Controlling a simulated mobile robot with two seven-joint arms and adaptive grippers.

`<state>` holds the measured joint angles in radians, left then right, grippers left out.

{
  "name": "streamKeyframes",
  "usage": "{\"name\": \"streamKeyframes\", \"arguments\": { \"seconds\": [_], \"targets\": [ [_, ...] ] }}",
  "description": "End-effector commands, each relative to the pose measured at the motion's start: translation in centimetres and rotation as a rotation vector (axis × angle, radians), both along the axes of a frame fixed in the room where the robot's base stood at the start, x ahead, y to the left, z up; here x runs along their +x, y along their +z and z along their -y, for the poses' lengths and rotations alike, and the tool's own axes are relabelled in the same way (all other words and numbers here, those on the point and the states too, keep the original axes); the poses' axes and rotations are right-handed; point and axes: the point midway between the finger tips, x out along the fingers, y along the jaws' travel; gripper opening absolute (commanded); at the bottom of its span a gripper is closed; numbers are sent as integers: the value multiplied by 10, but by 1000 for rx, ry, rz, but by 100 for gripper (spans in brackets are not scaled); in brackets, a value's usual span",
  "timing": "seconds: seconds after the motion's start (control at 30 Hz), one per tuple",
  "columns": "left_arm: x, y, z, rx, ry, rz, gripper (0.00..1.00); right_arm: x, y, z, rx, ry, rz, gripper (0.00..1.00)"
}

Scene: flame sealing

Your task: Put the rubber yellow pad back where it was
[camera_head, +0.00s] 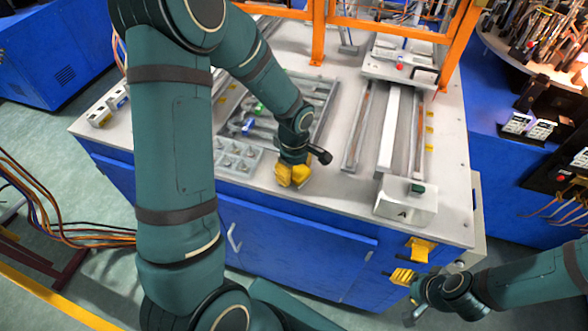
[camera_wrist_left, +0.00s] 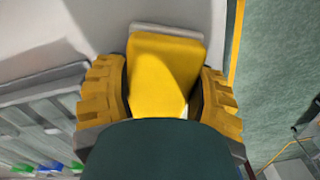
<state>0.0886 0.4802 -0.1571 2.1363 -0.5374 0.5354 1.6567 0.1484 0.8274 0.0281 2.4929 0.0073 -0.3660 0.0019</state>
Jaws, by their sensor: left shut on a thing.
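My left gripper (camera_head: 292,177) is over the front edge of the grey workbench top, left of centre in the head view. In the left wrist view its ridged yellow fingers (camera_wrist_left: 160,98) are on either side of the flat yellow pad (camera_wrist_left: 165,72) and shut on it. A pale grey edge shows along the pad's far end. In the head view I cannot tell the pad from the yellow fingers. My right gripper (camera_head: 411,263) is at the lower right, beside the bench's front corner, with its yellow fingers apart and nothing seen between them.
A tray of small metal parts (camera_head: 236,160) sits left of the left gripper. Behind it is a grey slotted rack (camera_head: 322,95) with blue and green items. Rails and a white bar (camera_head: 390,130) stand to the right. An orange frame (camera_head: 318,35) borders the back.

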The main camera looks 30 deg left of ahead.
Motion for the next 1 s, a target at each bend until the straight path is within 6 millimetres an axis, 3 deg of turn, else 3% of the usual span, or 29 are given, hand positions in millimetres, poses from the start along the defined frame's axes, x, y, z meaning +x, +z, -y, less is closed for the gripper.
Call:
{"name": "streamKeyframes", "arguments": {
  "seconds": [0.3,0.33,0.4,0.77,1.0],
  "targets": [
    [0,-3,0,1,0,1,18,0,-4,0,-1,0,0,47],
    [0,-2,0,0,0,1,72,0,-3,0,-1,0,0,47],
    [0,-1,0,0,0,1,92,0,-3,0,-1,0,0,47],
    [0,3,0,0,0,0,92,0,2,0,0,0,0,47],
    [2,44,-1,1,2,7,92,0,4,0,1,0,0,47]
  ]
}}
